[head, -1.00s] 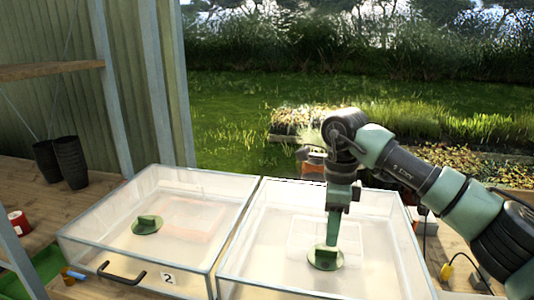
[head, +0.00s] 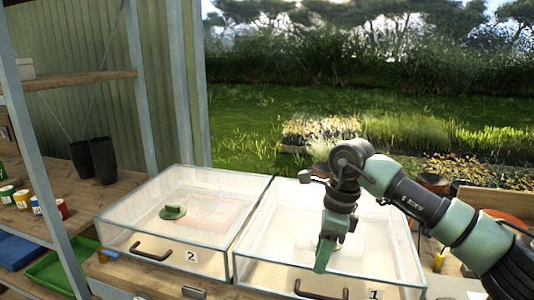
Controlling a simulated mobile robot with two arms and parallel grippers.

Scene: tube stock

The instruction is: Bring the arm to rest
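My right gripper (head: 322,266) hangs pointing down at the clear box labelled 1 (head: 262,268). Its green fingers are seen edge-on, so I cannot tell whether they are open or shut. The round green lid seen earlier under this gripper does not show clearly now; the gripper may hide it. My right arm (head: 440,215) reaches in from the right edge. My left gripper is not in view.
A clear box labelled 2 (head: 112,232) stands to the left, with a green knobbed disc (head: 173,212) inside. Shelves at the left hold two black pots (head: 103,160), small tins (head: 22,199) and a green tray (head: 62,268). Open air lies above the boxes.

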